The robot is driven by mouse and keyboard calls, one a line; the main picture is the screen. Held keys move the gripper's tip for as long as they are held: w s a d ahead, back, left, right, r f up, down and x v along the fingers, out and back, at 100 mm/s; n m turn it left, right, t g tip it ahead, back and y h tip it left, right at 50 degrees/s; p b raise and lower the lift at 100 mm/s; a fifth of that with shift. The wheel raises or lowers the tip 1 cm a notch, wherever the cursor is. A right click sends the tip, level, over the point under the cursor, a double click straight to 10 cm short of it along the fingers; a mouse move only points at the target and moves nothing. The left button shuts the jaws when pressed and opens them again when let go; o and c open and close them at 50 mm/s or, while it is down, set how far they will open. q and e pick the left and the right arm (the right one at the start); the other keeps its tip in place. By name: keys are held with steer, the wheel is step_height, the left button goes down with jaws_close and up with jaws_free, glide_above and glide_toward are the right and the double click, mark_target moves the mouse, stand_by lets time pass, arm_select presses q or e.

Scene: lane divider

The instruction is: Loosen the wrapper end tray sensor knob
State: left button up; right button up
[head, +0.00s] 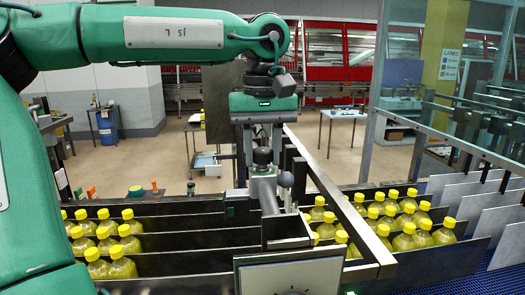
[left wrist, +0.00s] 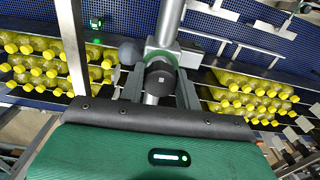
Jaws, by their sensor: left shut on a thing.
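The black sensor knob (head: 262,156) sits on a grey metal clamp (head: 264,183) above the lane dividers. It also shows in the left wrist view (left wrist: 160,78), between the two fingers. My left gripper (head: 262,148) comes down from above and is shut on this knob. In the left wrist view my left gripper (left wrist: 160,88) has one finger on each side of the knob. A dark round ball knob (head: 286,179) sticks out beside the clamp, apart from the fingers; it shows in the left wrist view too (left wrist: 131,52). My right gripper is not in view.
Yellow-capped bottles (head: 104,240) stand in lanes left of the clamp, and more (head: 400,215) stand to the right. Dark metal dividers (head: 190,238) and a long slanted rail (head: 340,205) run close by. A glass guard (head: 440,90) stands at the right.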

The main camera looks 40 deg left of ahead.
arm_select(q)
steer(key=shift+n+b, duration=0.4)
steer(key=shift+n, duration=0.4)
steer(key=shift+n+b, duration=0.35)
steer(key=shift+n, duration=0.45)
steer(key=n+b, duration=0.2)
steer(key=n, duration=0.3)
steer(key=shift+f, duration=0.1)
steer(key=n+b, duration=0.1)
steer(key=n, duration=0.4)
steer(key=shift+n+b, duration=0.35)
steer(key=shift+n, duration=0.05)
steer(key=shift+n+b, duration=0.35)
steer(key=shift+n, duration=1.65)
